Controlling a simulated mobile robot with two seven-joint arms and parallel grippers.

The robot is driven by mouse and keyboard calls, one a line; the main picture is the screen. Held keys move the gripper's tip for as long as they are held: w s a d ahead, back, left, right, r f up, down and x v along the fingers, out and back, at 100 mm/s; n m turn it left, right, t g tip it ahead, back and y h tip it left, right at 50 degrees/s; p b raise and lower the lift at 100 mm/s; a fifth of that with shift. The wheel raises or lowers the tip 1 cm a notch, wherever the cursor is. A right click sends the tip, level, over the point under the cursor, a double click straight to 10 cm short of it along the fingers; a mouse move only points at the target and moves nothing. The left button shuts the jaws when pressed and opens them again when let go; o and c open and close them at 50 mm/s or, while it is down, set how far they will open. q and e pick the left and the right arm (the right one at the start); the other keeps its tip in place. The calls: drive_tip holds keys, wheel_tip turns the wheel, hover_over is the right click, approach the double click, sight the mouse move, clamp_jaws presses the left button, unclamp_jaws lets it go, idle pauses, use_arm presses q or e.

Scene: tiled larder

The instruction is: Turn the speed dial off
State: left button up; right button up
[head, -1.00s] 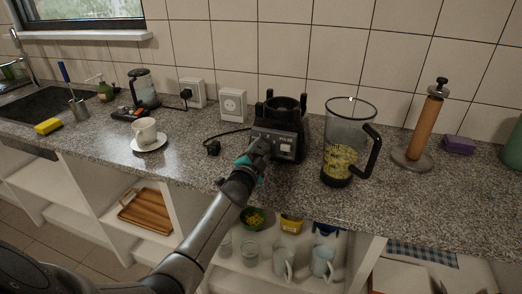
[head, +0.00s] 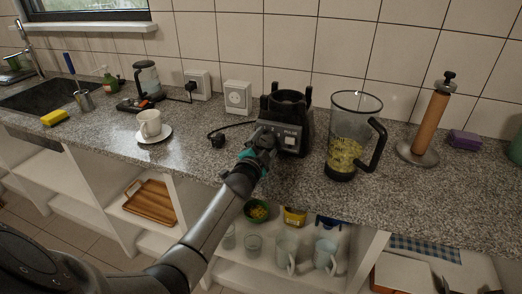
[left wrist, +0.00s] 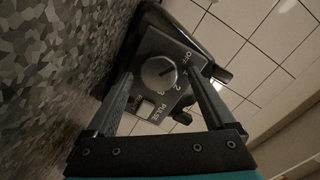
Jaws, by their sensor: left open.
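The black blender base (head: 292,118) stands on the counter, its grey control panel facing the front edge. In the left wrist view the round speed dial (left wrist: 158,73) shows on that panel, with marks OFF, numbers and PULSE around it. A pale pointer line crosses the dial and slants up to the right; which mark it meets is hard to tell. My left gripper (head: 261,143) is open in front of the panel, its fingers on either side of the dial in the wrist view. Contact cannot be told. In the head view the gripper hides the dial. My right gripper is not in view.
The blender jug (head: 346,130) with yellow pieces stands right of the base. A loose black plug (head: 217,141) lies left of it, below a wall socket (head: 237,97). A cup (head: 149,123) on a saucer and a roll holder (head: 425,130) stand farther out.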

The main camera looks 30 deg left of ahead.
use_arm(q)
drive_tip(key=p+v, duration=0.3)
drive_tip(key=v, duration=1.2)
drive_tip(key=shift+s+f, duration=0.15)
drive_tip(key=s+d+f+n+g+h, duration=0.2)
drive_tip(key=s+d+f+n+g, duration=0.15)
drive_tip(key=s+d+g, duration=0.65)
drive_tip(key=s+d+f+n+g+h, duration=0.25)
drive_tip(key=s+d+f, duration=0.35)
drive_tip(key=s, duration=0.8)
wheel_tip(320, 180, down, 23)
drive_tip(key=s+g+b, duration=0.1)
drive_tip(key=s+g, duration=0.1)
drive_tip(key=s, duration=0.1)
drive_tip(key=s+a+f, duration=0.2)
drive_tip(key=s+f, duration=1.1)
drive_tip(key=s, duration=0.1)
drive_tip(key=shift+a+f+g+b, duration=0.15)
drive_tip(key=shift+f+g+b, duration=0.05)
drive_tip(key=shift+g+b, duration=0.25)
